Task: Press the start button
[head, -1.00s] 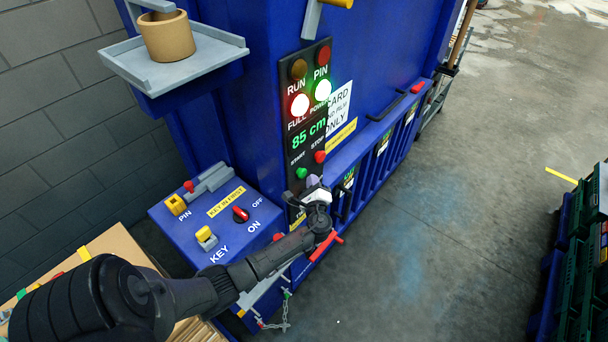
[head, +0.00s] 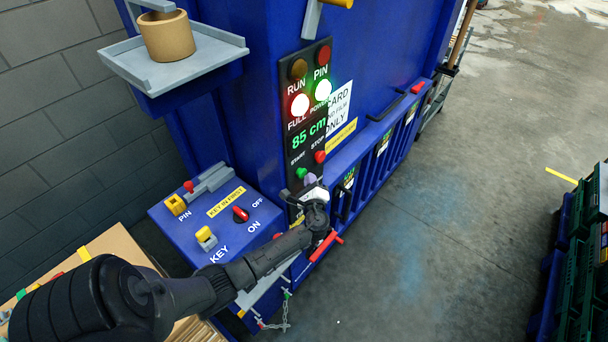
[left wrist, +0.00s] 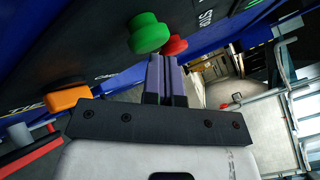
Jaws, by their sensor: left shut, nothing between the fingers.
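The green start button (head: 301,173) sits on the black control panel (head: 313,112) under the word START. It also shows in the left wrist view (left wrist: 148,33), beyond the fingertips and slightly left of them. The red stop button (head: 320,156) is next to it, and in the left wrist view (left wrist: 174,45) it is partly behind the fingertips. My left gripper (head: 311,178) is shut and empty, just below and right of the green button. Its purple fingers (left wrist: 166,72) point toward the panel. I cannot tell whether they touch a button. My right gripper is not in view.
A blue key console (head: 165,218) with a red switch (head: 240,214) and yellow parts lies left of my left arm. The panel display reads 85 cm, with two lit lamps above. A shelf (head: 125,68) holds a brown roll. Open floor lies to the right.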

